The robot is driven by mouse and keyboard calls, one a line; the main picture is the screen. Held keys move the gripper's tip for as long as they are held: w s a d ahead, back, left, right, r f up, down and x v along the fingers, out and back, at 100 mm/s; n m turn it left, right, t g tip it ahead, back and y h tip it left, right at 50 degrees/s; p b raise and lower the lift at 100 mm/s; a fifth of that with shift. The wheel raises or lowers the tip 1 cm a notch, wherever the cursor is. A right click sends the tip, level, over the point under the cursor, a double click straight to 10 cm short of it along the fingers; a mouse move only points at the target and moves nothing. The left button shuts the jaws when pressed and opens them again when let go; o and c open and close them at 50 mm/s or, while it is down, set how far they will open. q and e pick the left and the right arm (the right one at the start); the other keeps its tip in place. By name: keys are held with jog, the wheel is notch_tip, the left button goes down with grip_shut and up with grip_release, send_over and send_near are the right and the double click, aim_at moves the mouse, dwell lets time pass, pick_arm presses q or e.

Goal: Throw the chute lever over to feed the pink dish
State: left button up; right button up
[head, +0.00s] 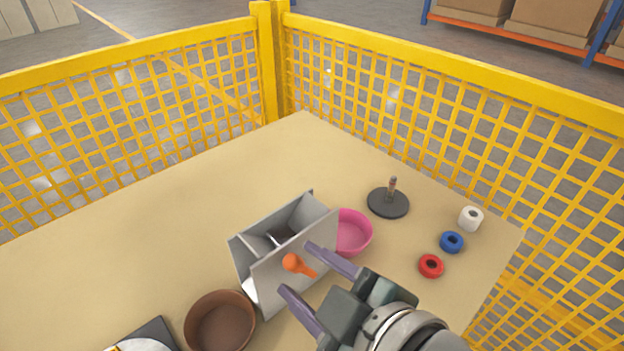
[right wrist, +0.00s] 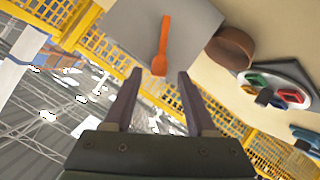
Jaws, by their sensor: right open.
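The grey chute box (head: 262,282) stands on the table, with an inner divider. The orange lever (head: 292,262) is on its near face; it also shows in the right wrist view (right wrist: 161,50), its broad end toward my fingers. The pink dish (head: 352,232) sits at the chute's right side, partly hidden by it. A brown bowl (head: 220,322) sits at the chute's lower left. My right gripper (head: 299,268) is open, its purple fingers to either side of the lever in the head view. In the right wrist view (right wrist: 160,74) the broad end lies between the fingertips. I cannot tell whether they touch. My left gripper is out of view.
A dark round stand with a peg (head: 388,203) is behind the dish. A white roll (head: 470,218), a blue ring (head: 452,242) and a red ring (head: 431,266) lie to the right. A yellow mesh fence (head: 440,130) borders the table. The table's back left is clear.

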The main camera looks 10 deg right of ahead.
jog(key=p+v, duration=0.1)
jog(key=v, duration=0.6)
jog(key=shift+s+r, duration=0.2)
jog(key=shift+s, duration=0.05)
jog(key=shift+d, duration=0.1)
